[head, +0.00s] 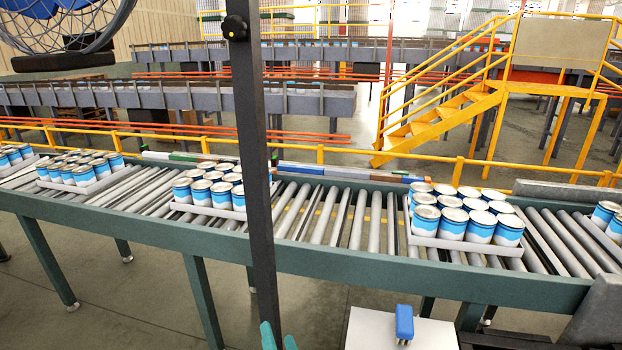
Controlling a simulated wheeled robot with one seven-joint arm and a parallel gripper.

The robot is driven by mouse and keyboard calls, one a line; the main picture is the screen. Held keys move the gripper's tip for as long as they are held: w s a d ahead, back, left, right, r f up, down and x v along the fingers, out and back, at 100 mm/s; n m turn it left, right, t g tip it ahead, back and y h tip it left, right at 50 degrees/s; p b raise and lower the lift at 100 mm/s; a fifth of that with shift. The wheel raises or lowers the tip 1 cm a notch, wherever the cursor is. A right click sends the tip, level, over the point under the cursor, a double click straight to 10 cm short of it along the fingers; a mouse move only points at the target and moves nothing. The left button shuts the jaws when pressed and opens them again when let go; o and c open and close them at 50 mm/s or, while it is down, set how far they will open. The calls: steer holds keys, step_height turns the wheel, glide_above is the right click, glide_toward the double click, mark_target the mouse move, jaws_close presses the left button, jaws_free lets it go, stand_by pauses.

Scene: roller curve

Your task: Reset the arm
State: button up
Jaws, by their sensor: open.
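The rest of the gripper and most of my arm are out of view.
Trays of blue-and-white cans stand on the rollers, such as the right tray (450,243) and middle tray (190,213). A dark upright post (256,170) crosses the view. A blue object (404,322) sits at a white surface (375,333). Yellow stairs (440,125) stand behind.

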steer(key=s+d+f+m+h, duration=0.1)
steer(key=s+f+h, duration=0.2)
steer(key=s+f, duration=0.5)
steer(key=s+d+f+h, duration=0.1)
steer(key=s+f+h, duration=0.25)
steer(key=s, duration=0.85)
steer(key=s+d+n, duration=0.2)
steer(key=s+n, duration=0.1)
steer(key=s, duration=0.5)
steer(key=s+d+r+n, duration=0.1)
steer(key=s+d+n, duration=0.2)
steer(key=s, duration=0.6)
steer(key=shift+s+n+g+y, duration=0.3)
steer(key=shift+n+y, duration=0.05)
steer(key=shift+n, duration=0.35)
steer(key=shift+s+d+r, duration=0.1)
steer(key=shift+c, duration=0.5)
steer(key=c, duration=0.5)
steer(key=shift+c, duration=0.3)
